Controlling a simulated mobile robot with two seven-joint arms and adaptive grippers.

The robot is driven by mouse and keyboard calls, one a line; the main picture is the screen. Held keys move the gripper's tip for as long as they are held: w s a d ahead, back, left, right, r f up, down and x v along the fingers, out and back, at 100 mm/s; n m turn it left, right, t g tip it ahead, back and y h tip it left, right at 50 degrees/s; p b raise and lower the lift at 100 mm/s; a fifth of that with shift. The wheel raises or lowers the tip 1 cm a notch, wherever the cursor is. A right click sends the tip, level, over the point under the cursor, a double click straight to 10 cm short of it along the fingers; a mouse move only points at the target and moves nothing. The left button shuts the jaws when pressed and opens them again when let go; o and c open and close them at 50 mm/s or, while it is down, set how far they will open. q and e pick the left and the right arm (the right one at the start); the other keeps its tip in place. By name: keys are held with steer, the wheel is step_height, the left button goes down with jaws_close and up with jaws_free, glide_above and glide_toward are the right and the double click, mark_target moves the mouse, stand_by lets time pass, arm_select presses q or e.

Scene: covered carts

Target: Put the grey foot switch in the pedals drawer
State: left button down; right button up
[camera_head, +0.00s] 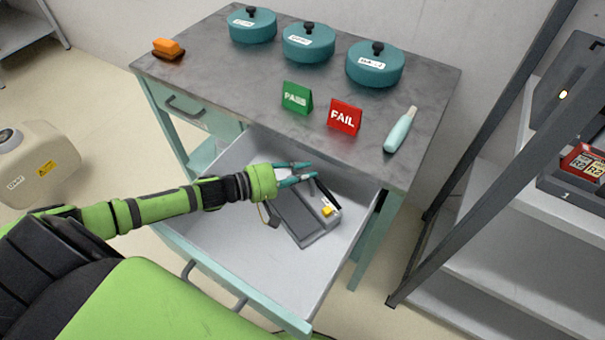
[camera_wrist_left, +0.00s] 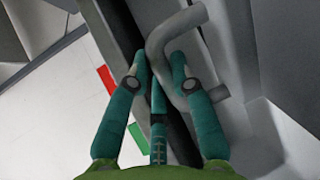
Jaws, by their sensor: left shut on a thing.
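The grey foot switch (camera_head: 304,222) shows in the head view as a flat dark grey body with a yellow part and a black bar, at the right of the open drawer (camera_head: 215,222). Whether it touches the drawer floor is hard to tell. My left gripper (camera_head: 312,172) is over the drawer at the far end of the switch, its fingers pointing right. In the left wrist view, the teal fingers (camera_wrist_left: 160,72) close around a bent grey bar (camera_wrist_left: 172,35), which seems to belong to the switch. No drawer label is readable. My right gripper is not in view.
The grey cart top (camera_head: 225,75) bears three teal lidded pots (camera_head: 308,45), a green PASS sign (camera_head: 297,98), a red FAIL sign (camera_head: 343,117), a teal-handled tool (camera_head: 400,132) and an orange block (camera_head: 168,47). A dark-framed shelf (camera_head: 480,150) stands right; a beige canister (camera_head: 40,165) stands left.

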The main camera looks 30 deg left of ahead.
arm_select(q)
steer(key=shift+r, duration=0.1)
steer(key=c, duration=1.1)
jaws_free()
steer(key=shift+p+v, duration=0.3)
steer(key=shift+v, duration=3.45)
